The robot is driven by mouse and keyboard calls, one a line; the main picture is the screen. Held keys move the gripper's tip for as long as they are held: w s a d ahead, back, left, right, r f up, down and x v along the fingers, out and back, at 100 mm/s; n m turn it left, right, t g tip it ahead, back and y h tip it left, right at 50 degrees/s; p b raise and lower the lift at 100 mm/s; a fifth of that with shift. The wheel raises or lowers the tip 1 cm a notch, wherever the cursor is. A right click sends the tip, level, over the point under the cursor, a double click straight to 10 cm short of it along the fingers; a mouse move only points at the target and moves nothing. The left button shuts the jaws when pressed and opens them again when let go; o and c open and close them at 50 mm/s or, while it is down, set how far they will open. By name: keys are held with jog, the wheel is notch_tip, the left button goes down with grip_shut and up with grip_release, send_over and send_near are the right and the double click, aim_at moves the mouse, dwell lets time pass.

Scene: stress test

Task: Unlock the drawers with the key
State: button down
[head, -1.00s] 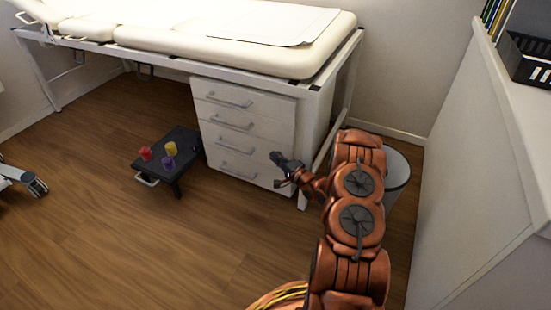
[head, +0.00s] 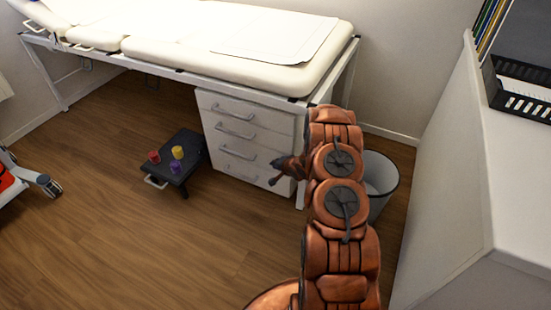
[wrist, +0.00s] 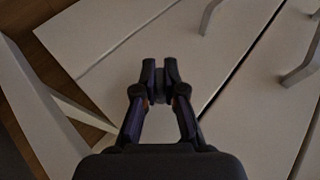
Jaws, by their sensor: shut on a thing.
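The white drawer unit (head: 262,124) stands under the front of the examination couch, its several drawers with grey bar handles all closed. My gripper (head: 273,182) is low at the unit's front right side in the head view, small and partly hidden by my arm. In the wrist view my gripper (wrist: 160,72) points at pale drawer fronts (wrist: 225,65), with handles at the upper right. Its fingers are close together around a small dark thing, which I take to be the key; its shape is too dark to make out. I cannot make out a lock or whether anything touches it.
The padded couch (head: 165,52) overhangs the drawers. A dark step stool (head: 187,147) with red, yellow and purple objects stands left of them. A waste bin (head: 381,180) is behind my arm, and a white counter (head: 455,150) bounds the right. The wooden floor (head: 150,240) in front is clear.

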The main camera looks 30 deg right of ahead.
jog(key=shift+w+r+g+h+p, duration=0.1)
jog(key=shift+r+g+h+p, duration=0.25)
jog(key=shift+g+p, duration=0.35)
jog(key=shift+d+f+n+g+h+b, duration=0.1)
jog(key=shift+f+n+g+h+b, duration=0.25)
jog(key=shift+g, duration=0.2)
jog(key=shift+f+n+g+h+b, duration=0.2)
jog(key=shift+g+b, duration=0.2)
jog(key=shift+g, duration=0.15)
jog(key=shift+d+r+g+h+b, duration=0.1)
jog(key=shift+g+h+b, duration=0.45)
jog(key=shift+b, duration=1.25)
jog(key=g+b, duration=0.1)
jog(key=b, duration=0.2)
jog(key=shift+n+g+b, duration=0.25)
jog(key=shift+b, duration=0.15)
jog(key=shift+f+g+h+b, duration=0.2)
jog(key=shift+g+h+b, duration=0.2)
jog(key=shift+b, duration=0.75)
jog(key=shift+r+h+b, duration=0.15)
jog(key=shift+h+b, duration=0.1)
jog(key=shift+b, duration=0.65)
jog(key=shift+r+g+b, duration=0.1)
jog(key=shift+g+b, duration=0.3)
jog(key=shift+g, duration=0.2)
